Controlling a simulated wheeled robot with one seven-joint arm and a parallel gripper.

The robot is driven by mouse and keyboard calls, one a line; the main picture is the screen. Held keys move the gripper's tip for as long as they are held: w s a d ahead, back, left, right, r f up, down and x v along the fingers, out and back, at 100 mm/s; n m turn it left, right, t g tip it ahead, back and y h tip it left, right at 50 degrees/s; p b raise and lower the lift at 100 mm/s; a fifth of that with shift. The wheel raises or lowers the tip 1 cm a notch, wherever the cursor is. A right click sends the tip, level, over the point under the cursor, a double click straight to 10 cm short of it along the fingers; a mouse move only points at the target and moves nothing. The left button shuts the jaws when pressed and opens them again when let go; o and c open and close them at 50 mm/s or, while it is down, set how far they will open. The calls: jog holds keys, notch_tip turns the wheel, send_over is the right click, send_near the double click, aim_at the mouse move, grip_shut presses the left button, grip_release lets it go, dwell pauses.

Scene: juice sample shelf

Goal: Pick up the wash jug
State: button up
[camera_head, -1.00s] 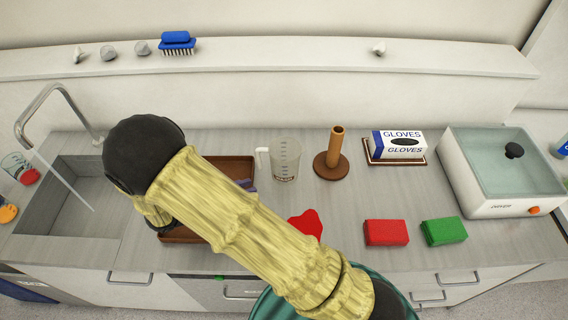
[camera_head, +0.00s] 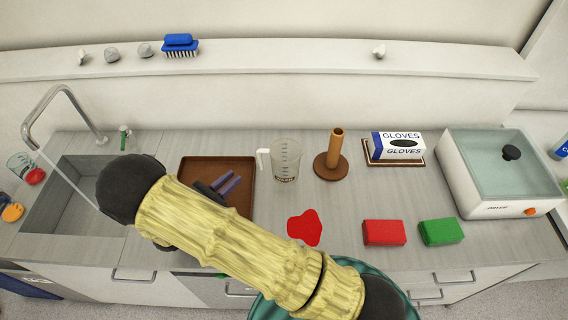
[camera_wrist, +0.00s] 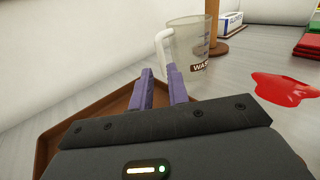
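The wash jug (camera_head: 286,162) is a clear measuring jug with a white handle on its left side. It stands upright on the counter, right of the brown tray. The right finger overlaps the handle's lower part in that view.
The brown tray (camera_head: 187,170) lies below my gripper. A red puddle-like patch (camera_head: 304,228) is in front of the jug. A wooden stand (camera_head: 334,165) is just right of it. Glove box, red and green blocks and a water bath (camera_head: 500,170) are farther right; a sink (camera_head: 75,195) is left.

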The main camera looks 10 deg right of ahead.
aim_at(258, 156)
jog(key=p+x, duration=0.2)
jog(key=x, duration=0.5)
jog(key=shift+w+d+r+p, duration=0.1)
jog(key=shift+w+d+p, duration=0.25)
jog(key=shift+p, duration=0.1)
jog(key=x, duration=0.1)
jog(key=p+x, duration=0.2)
jog(key=shift+w+d+f, duration=0.15)
jog(key=shift+w+f, duration=0.1)
jog(key=shift+w+d+f, duration=0.1)
jog(key=shift+w+d, duration=0.1)
jog(key=shift+d, duration=0.05)
grip_shut()
